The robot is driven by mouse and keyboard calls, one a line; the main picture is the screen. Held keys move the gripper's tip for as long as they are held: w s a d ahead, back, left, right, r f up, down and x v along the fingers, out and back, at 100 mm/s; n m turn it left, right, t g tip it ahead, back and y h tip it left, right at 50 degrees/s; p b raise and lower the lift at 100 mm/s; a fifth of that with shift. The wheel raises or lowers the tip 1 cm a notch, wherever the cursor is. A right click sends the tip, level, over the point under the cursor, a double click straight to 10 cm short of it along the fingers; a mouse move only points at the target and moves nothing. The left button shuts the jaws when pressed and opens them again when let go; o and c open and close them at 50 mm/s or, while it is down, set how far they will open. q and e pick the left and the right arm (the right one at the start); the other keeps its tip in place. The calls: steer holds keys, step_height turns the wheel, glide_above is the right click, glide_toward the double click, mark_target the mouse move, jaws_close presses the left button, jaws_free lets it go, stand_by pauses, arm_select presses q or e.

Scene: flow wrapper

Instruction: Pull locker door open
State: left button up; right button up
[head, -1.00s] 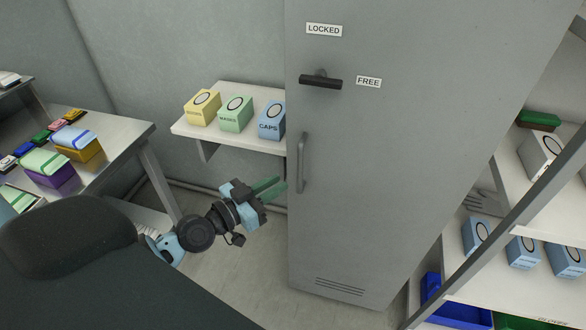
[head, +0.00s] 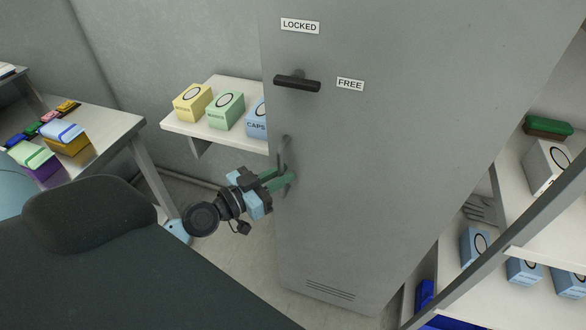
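The tall grey locker door (head: 360,190) fills the middle of the head view and looks closed. A dark lever (head: 297,83) lies roughly level between the LOCKED label (head: 300,26) and the FREE label (head: 350,84), its free end toward FREE. Below it, an upright grey pull handle (head: 284,150) stands near the door's left edge. My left gripper (head: 286,180) has its green fingers at the lower half of this handle, apart from each other. The fingers partly hide the handle, and contact is unclear. My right gripper is out of view.
A wall shelf (head: 180,125) with yellow, green and blue boxes is just left of the locker. A table (head: 115,125) with colored boxes stands at far left. A shelving rack (head: 470,265) with boxes stands close on the right. Some floor is clear before the locker.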

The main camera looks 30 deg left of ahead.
arm_select(q)
steer(key=shift+w, duration=0.25)
steer(key=shift+s, duration=0.1)
jaws_close()
stand_by(0.3)
